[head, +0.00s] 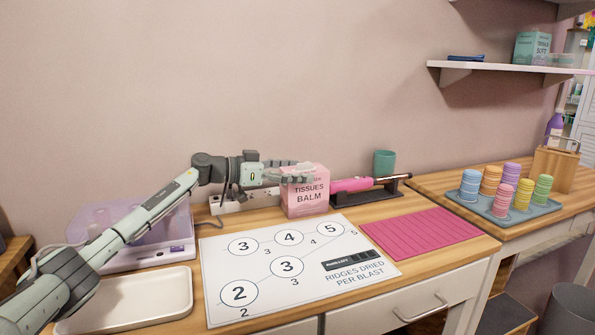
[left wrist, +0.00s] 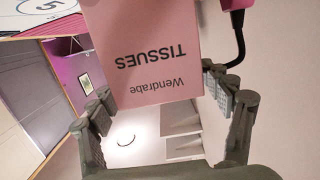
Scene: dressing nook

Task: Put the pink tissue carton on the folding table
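The pink tissue carton (head: 306,196) stands upright on the wooden counter, behind the paper chart. My left gripper (head: 300,172) reaches in from the left with one finger in front of the carton's upper part and one behind it. In the left wrist view the carton (left wrist: 150,55) appears upside down between the fingertips (left wrist: 157,85), which lie close to its two sides. Whether they press on it cannot be told. My right gripper is out of view. No folding table is recognisable in either view.
A chart (head: 240,290), a pink mat (head: 428,240) and a white tray (head: 130,302) lie in front. A purple clear case (head: 125,225) stands left.

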